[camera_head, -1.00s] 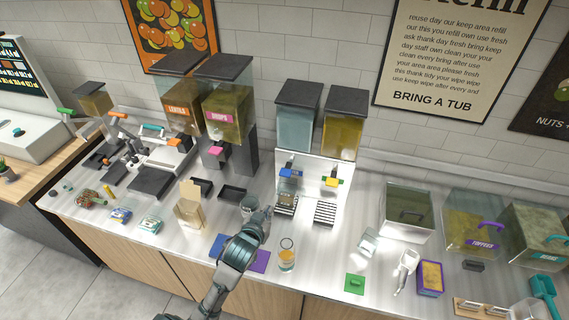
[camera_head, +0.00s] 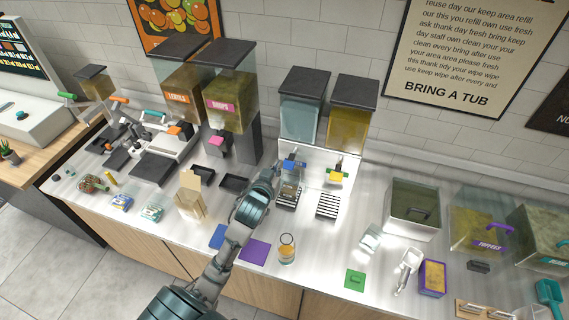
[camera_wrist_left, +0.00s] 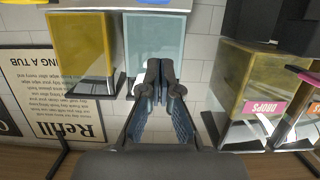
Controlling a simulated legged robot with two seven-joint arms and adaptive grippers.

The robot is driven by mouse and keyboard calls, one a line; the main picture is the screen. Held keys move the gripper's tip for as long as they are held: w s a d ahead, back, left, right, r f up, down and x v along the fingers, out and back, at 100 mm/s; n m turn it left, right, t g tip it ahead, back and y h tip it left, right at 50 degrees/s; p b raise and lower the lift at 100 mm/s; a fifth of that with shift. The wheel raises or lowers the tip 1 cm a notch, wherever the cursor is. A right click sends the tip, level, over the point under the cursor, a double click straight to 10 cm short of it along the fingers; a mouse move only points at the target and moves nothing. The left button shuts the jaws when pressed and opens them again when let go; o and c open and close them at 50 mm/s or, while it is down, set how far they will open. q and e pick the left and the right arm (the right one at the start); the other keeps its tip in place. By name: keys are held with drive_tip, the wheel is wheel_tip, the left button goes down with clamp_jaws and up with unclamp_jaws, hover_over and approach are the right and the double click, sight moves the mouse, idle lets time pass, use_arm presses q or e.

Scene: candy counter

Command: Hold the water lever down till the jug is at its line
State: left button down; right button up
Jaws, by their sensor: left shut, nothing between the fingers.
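The water tank (camera_head: 303,108), pale blue with a dark lid, stands at the middle of the counter. Its blue lever (camera_head: 291,164) sits on the white panel below. A clear vessel, seemingly the jug (camera_head: 289,190), stands on the drip tray under this lever; its line and level are too small to read. My left gripper (camera_head: 273,173) is shut and empty, just left of the lever; I cannot tell whether it touches. In the upside-down left wrist view, its fingers (camera_wrist_left: 162,78) are together in front of the water tank (camera_wrist_left: 155,45). My right gripper is not in view.
A yellow-filled tank (camera_head: 353,108) with a yellow lever (camera_head: 337,177) stands right beside it. A glass with orange contents (camera_head: 287,249) stands in front. The drops dispenser (camera_head: 229,97) is to the left.

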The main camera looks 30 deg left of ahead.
use_arm(q)
drive_tip(key=p, duration=0.1)
hover_over(284, 167)
drive_tip(key=f, duration=0.1)
wheel_tip(284, 167, down, 5)
drive_tip(key=shift+s+f+b, duration=0.1)
drive_tip(key=shift+f+b, duration=0.05)
drive_tip(key=shift+b, duration=0.35)
drive_tip(key=f+t+b, duration=0.1)
drive_tip(key=b, duration=0.3)
drive_tip(key=d+f+t+y+b, duration=0.1)
drive_tip(key=t+b, duration=0.1)
drive_tip(key=b, duration=0.2)
drive_tip(key=shift+s+d+f+t, duration=0.15)
drive_tip(key=shift+s+d+t, duration=0.05)
drive_tip(key=shift+d+t, duration=0.1)
drive_tip(key=shift+a+r, duration=0.2)
drive_tip(key=shift+a, duration=0.15)
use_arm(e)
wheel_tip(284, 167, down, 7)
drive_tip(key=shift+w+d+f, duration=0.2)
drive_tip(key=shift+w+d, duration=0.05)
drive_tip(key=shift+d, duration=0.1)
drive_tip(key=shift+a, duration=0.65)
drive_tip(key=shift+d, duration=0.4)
